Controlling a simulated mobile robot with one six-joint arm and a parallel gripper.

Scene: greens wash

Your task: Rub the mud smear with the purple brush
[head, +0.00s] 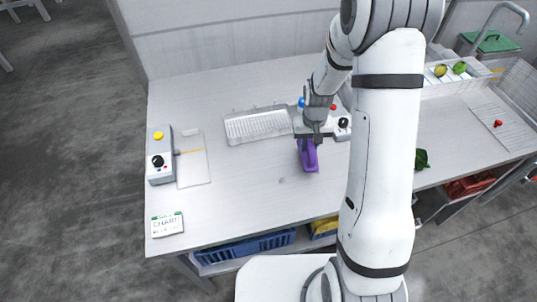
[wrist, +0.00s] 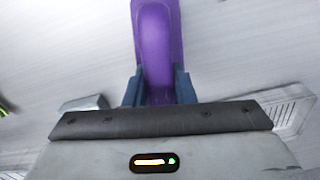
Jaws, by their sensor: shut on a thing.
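The purple brush (head: 309,158) is in my gripper (head: 314,140) over the middle of the table. In the wrist view the purple brush (wrist: 158,45) stands out between the two blue fingers of my gripper (wrist: 158,88), which are shut on it. I cannot tell whether the brush touches the table. A small faint grey spot (head: 282,180) lies on the tabletop to the lower left of the brush; it may be the mud smear, but it is too small to be sure.
A white ribbed tray (head: 258,125) lies behind the brush. A control box (head: 159,160) with yellow and black knobs stands at the left, near a white card (head: 167,224). The front middle tabletop is clear.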

